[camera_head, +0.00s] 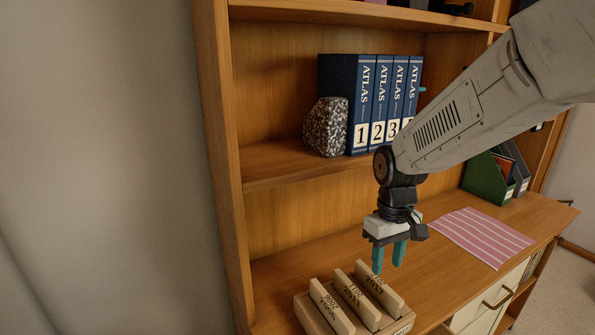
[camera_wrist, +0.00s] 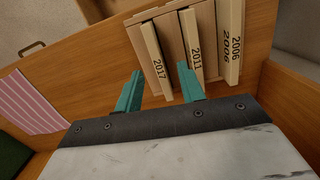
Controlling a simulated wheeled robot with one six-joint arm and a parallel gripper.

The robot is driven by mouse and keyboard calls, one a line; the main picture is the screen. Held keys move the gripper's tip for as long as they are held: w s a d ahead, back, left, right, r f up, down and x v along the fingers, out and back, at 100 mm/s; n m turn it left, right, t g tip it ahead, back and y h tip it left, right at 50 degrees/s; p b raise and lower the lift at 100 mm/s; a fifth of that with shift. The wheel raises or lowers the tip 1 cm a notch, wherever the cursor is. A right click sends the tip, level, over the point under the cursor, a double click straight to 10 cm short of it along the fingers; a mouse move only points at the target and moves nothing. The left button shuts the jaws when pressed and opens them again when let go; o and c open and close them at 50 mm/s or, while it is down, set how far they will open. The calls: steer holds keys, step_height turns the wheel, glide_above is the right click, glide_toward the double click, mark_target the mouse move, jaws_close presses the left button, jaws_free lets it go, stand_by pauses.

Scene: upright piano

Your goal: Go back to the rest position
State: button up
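My gripper (camera_head: 389,258) hangs from the arm above the desk top, with its two teal fingers pointing down. In the wrist view my gripper (camera_wrist: 157,88) shows its fingers apart with nothing between them. Below and in front of it is a wooden box (camera_head: 306,312) with three upright pale wooden blocks. They read 2006 (camera_head: 331,310), 2011 (camera_head: 356,302) and 2017 (camera_head: 379,290). In the wrist view the 2017 block (camera_wrist: 157,60) lies just beyond the fingertips, and I cannot tell a contact.
Blue atlas volumes (camera_head: 378,105) stand on the shelf above, beside a speckled stone bookend (camera_head: 326,127). A pink striped mat (camera_head: 478,236) lies to the right on the desk (camera_head: 287,269). A green file holder (camera_head: 487,178) stands behind it. The cabinet's left side panel (camera_head: 222,170) is close.

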steer(key=s+d+r+m+t, duration=0.1)
steer(key=s+r, duration=0.4)
steer(key=s, duration=0.6)
steer(key=s+d+r+m+t, duration=0.1)
steer(key=s+r, duration=0.4)
steer(key=s, duration=0.6)
steer(key=shift+d+r+m, duration=0.4)
steer(key=shift+d+m, duration=0.1)
steer(key=shift+m, duration=0.3)
